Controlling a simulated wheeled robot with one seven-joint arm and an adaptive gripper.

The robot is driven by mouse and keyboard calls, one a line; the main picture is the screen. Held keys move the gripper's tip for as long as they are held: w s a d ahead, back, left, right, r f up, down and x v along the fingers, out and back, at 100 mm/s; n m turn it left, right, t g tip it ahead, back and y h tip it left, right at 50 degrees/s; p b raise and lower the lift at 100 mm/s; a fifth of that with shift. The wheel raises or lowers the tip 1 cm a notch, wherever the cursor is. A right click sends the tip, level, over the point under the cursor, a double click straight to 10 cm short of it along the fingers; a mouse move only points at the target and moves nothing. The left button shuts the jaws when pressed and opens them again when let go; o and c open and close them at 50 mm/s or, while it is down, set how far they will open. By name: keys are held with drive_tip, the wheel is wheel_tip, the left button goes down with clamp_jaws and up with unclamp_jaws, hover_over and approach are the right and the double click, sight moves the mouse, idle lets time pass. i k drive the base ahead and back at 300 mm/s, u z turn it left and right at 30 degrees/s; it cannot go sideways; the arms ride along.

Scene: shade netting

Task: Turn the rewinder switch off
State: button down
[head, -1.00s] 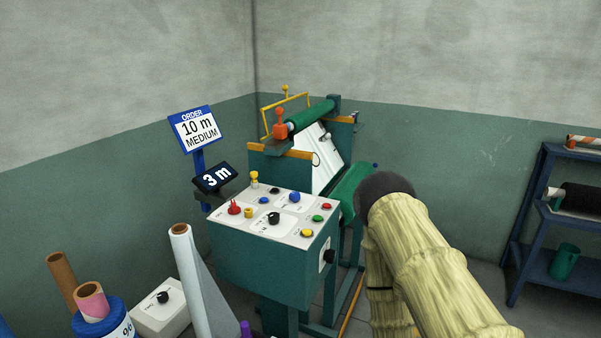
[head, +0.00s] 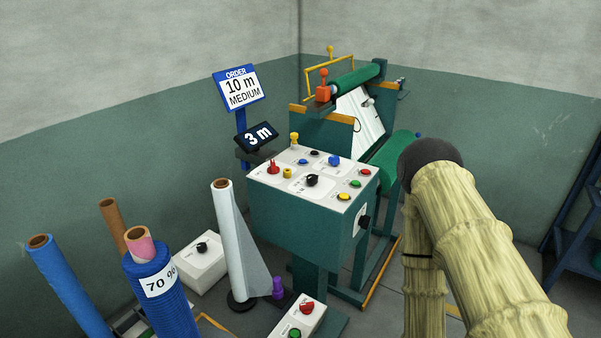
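The green rewinder (head: 300,225) stands in the middle of the head view, with a sloped white control panel (head: 268,176) on top. The panel carries a black rotary knob (head: 312,180) and several coloured buttons and knobs. Another black knob (head: 364,221) is on the cabinet's right side. The labels are too small to read, so I cannot tell which control is the rewinder switch or how it is set. My sleeved arm (head: 470,250) rises at the right, apart from the panel in the picture; my gripper is not in view.
A white box with a black knob (head: 201,246) and a box with red and green controls (head: 306,307) sit low in front. Upright rolls, including a blue one (head: 160,300) and a white one (head: 228,240), crowd the left. A blue shelf (head: 580,235) is at right.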

sight(273, 169)
drive_tip(key=z, duration=1.65)
drive_tip(key=i, duration=0.7)
drive_tip(key=u, duration=2.75)
